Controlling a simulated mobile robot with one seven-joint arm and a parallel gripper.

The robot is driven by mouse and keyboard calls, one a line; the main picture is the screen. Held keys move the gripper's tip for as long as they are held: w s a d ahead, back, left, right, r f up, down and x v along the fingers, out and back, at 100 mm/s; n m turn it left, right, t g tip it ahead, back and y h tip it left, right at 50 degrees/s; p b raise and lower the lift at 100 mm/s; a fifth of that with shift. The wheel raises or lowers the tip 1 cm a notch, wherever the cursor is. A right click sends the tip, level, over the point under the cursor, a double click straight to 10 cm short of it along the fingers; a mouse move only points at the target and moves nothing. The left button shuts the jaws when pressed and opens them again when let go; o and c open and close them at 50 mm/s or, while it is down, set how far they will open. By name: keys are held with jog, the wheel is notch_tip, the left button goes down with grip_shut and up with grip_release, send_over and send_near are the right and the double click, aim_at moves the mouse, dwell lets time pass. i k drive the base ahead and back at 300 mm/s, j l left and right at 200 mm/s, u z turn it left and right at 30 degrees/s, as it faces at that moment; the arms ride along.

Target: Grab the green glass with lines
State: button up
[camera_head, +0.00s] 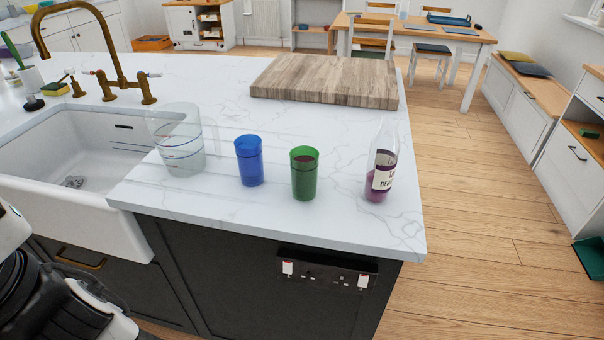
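A green glass (304,174) stands upright on the white marbled counter (224,218), near its front edge. It is see-through, with a darker inside near the rim; lines on it are too small to make out for sure. A blue glass (249,161) stands upright just to its left, a small gap apart. My arm (70,310) shows only in part at the lower left, below the counter top. My gripper is not in view.
A clear jug (178,140) stands left of the blue glass, beside the white sink (60,190) with a brass tap (118,80). A labelled bottle (381,165) with purple liquid stands to the right. A wooden board (326,80) lies behind. The counter between is clear.

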aim_at(304, 160)
jog(key=l+u, duration=0.3)
jog(key=l, duration=1.25)
